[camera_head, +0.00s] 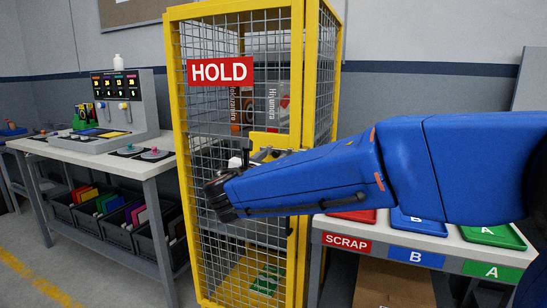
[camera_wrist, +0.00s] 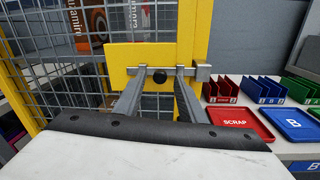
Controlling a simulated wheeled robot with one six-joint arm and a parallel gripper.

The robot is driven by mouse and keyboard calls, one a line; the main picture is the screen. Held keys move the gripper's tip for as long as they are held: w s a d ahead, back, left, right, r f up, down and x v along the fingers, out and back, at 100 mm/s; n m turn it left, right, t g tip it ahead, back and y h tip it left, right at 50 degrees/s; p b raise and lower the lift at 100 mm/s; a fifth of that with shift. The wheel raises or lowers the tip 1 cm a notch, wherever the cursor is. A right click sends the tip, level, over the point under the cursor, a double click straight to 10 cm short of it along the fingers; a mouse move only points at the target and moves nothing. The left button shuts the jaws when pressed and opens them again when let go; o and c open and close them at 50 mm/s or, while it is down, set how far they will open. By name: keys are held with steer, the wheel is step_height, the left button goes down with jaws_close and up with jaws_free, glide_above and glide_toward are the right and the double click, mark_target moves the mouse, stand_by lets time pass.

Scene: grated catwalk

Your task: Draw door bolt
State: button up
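The yellow mesh cage door (camera_head: 240,80) carries a red HOLD sign (camera_head: 220,71) and looks closed. In the wrist view, a yellow plate (camera_wrist: 120,58) on it bears the grey door bolt (camera_wrist: 203,73), a horizontal bar with a round black knob (camera_wrist: 159,76). The bar's right end reaches the yellow post. My gripper (camera_wrist: 161,72) is open, with one finger on each side of the knob and a visible gap to both. Its fingertips overlap the bar in this view; I cannot tell whether they touch it. In the head view my arm hides much of the bolt.
Boxes stand inside the cage (camera_head: 325,60). At right, a table holds a red SCRAP tray (camera_wrist: 240,122), a blue B tray (camera_wrist: 296,124) and a green tray (camera_head: 494,236). At left stands a bench (camera_head: 60,147) with a console (camera_head: 126,105). Floor shows at lower left.

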steer(key=shift+x, duration=0.85)
jaws_close()
steer(key=a, duration=0.1)
steer(key=w+a, duration=0.1)
steer(key=a, duration=0.1)
steer(key=shift+w+a, duration=0.15)
steer(key=shift+a, duration=0.2)
jaws_free()
steer(key=shift+a, duration=0.15)
